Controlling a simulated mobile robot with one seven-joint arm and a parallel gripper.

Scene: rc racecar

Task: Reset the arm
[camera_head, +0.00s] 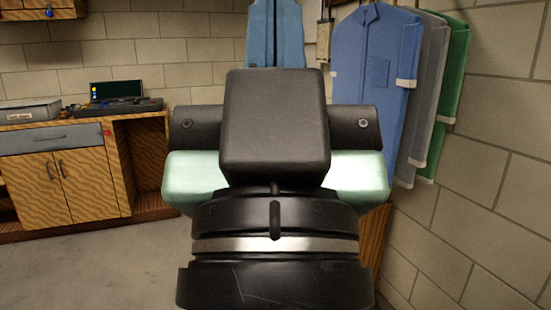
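My gripper (275,125) is seen from behind in the head view, raised in the middle of the picture. Its black housing, pale green side parts and the dark wrist with a silver band face the camera. The fingers are hidden behind the housing, so I cannot see whether they are open or shut, or whether anything is between them.
Blue, grey and green coats (372,80) hang on the brick wall at the right. A wooden workbench (88,185) with a dark laptop-like device (117,92) and a grey case (30,110) stands at the left. Grey floor (90,265) is clear at lower left.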

